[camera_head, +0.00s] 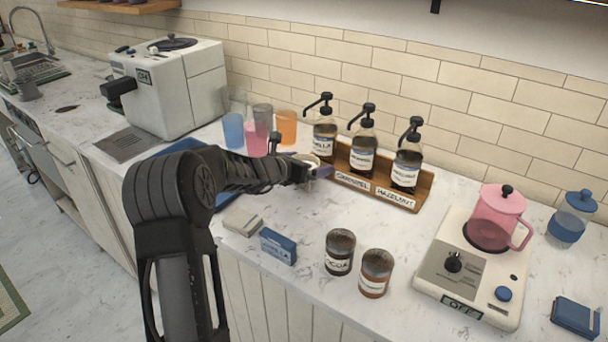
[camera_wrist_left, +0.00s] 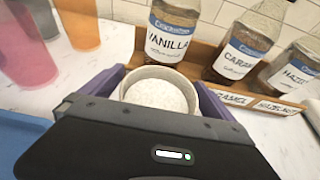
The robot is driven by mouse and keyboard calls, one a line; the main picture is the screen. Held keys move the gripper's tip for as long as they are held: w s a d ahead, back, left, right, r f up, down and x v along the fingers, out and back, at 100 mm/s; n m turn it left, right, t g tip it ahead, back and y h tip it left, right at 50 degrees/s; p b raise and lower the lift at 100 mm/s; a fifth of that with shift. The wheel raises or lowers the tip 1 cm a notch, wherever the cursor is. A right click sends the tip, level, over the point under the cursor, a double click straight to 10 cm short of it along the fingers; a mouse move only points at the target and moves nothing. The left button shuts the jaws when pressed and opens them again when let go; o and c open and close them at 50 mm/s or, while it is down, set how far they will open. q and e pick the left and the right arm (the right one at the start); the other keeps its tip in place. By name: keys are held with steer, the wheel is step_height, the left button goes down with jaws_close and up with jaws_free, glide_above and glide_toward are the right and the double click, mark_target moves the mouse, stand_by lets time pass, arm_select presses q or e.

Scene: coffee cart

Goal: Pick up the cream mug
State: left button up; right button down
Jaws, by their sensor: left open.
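The cream mug (camera_wrist_left: 158,90) shows in the left wrist view as a round pale rim with a speckled whitish inside. My open left gripper (camera_wrist_left: 157,98) has one finger on each side of it; I cannot tell whether either finger touches it. In the head view my left gripper (camera_head: 304,170) reaches over the counter to the left end of the syrup rack, and only a small part of the mug (camera_head: 308,158) shows there. The mug's lower body and handle are hidden. My right gripper is not in view.
The wooden rack (camera_head: 408,201) with syrup bottles (camera_head: 362,155) stands just behind the mug. Coloured cups (camera_head: 286,127) are to the left. Two jars (camera_head: 339,252) and a blue box (camera_head: 278,246) are near the front edge.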

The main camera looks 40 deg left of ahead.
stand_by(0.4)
arm_select(q)
steer(key=c, duration=1.9)
step_height(320, 180, up, 10)
steer(key=p, duration=0.3)
steer(key=shift+r, duration=0.1)
